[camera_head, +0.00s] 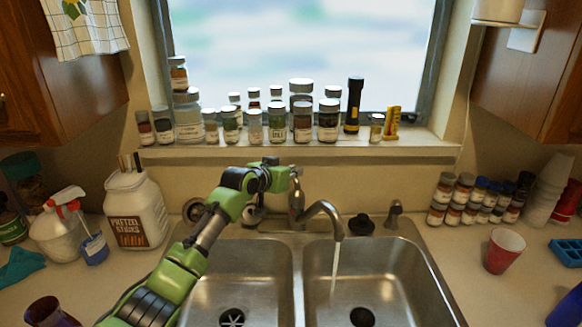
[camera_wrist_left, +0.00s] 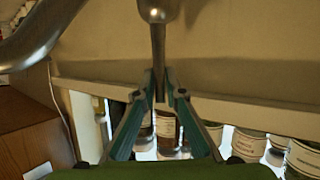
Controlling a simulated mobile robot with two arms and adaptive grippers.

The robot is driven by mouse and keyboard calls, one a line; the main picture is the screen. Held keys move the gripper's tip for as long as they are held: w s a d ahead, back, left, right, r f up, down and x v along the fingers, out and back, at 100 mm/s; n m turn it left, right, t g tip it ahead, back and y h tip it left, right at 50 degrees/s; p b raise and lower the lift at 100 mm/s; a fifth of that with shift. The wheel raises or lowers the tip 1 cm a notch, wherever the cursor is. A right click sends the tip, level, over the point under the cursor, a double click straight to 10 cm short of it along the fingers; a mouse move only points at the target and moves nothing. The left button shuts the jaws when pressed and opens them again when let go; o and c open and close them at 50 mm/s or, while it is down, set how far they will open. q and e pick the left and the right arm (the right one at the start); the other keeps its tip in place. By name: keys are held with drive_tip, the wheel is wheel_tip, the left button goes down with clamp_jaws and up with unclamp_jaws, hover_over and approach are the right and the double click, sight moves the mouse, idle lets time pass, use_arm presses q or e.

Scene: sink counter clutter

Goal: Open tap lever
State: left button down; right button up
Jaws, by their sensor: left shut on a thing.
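The metal tap (camera_head: 297,208) stands behind the divider of the double sink. Its spout (camera_head: 325,207) curves to the right, and a thin stream of water (camera_head: 335,268) falls into the right basin. My left gripper (camera_head: 288,174) reaches in from the left to the top of the tap. In the left wrist view, the tap lever (camera_wrist_left: 158,45) runs down between the two fingers (camera_wrist_left: 160,85), which are shut on its thin end. In the head view, the gripper partly hides the lever. My right gripper is not in view.
Several jars (camera_head: 277,122) and a black flashlight (camera_head: 354,105) line the window sill behind the gripper. A pretzel jar (camera_head: 134,212) and a spray bottle (camera_head: 62,225) stand on the left. A red cup (camera_head: 504,250) and spice jars (camera_head: 466,196) stand on the right. Both basins look empty.

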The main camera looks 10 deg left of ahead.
use_arm(q)
drive_tip(key=shift+r, duration=0.1)
drive_tip(key=c, duration=2.1)
unclamp_jaws()
drive_tip(key=shift+w, duration=0.15)
drive_tip(key=v, duration=1.2)
